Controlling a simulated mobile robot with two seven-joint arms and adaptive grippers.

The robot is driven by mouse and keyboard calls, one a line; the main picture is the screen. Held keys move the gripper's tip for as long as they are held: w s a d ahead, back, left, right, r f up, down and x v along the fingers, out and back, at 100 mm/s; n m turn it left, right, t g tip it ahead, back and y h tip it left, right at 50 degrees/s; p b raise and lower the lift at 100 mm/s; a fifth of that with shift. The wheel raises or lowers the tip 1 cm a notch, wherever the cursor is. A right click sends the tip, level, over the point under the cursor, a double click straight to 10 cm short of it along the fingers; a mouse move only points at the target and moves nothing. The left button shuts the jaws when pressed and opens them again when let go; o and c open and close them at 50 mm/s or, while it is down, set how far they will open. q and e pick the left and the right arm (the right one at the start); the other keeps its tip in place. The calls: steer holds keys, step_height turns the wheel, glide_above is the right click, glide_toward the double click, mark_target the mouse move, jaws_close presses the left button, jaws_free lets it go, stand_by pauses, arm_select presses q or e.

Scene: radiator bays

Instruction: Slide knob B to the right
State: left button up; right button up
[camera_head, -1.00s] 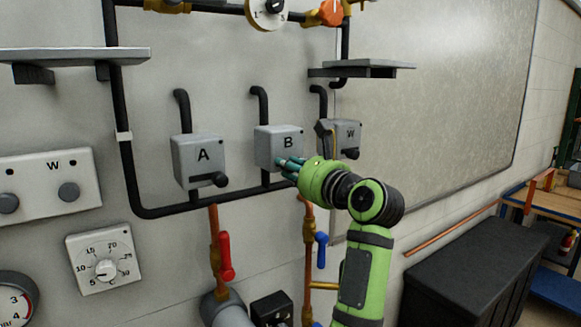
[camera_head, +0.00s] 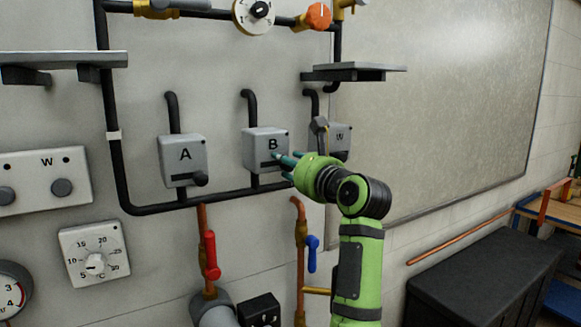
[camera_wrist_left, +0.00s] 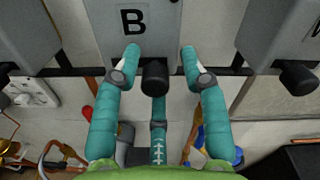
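Box B (camera_head: 265,146) is a grey wall box with a dark slot low on its front. Its black knob (camera_wrist_left: 155,76) shows in the left wrist view below the letter, right of the box's middle. In the head view my fingers hide the knob. My left gripper (camera_head: 282,158) is at the lower right of box B. In the left wrist view its teal fingers (camera_wrist_left: 160,52) are apart, one on each side of the knob, with visible gaps. A third finger is below the knob. My right gripper is not in view.
Box A (camera_head: 182,158) is to the left with its knob at the right end. Box W (camera_head: 340,138) is close on the right, partly behind my arm. Black pipes, a red lever (camera_head: 210,255) and a blue lever (camera_head: 312,254) are below.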

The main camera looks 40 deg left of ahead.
arm_select(q)
steer(key=shift+w+a+f, duration=0.15)
steer(key=shift+f, duration=0.05)
steer(key=v, duration=0.7)
steer(key=shift+d, duration=0.25)
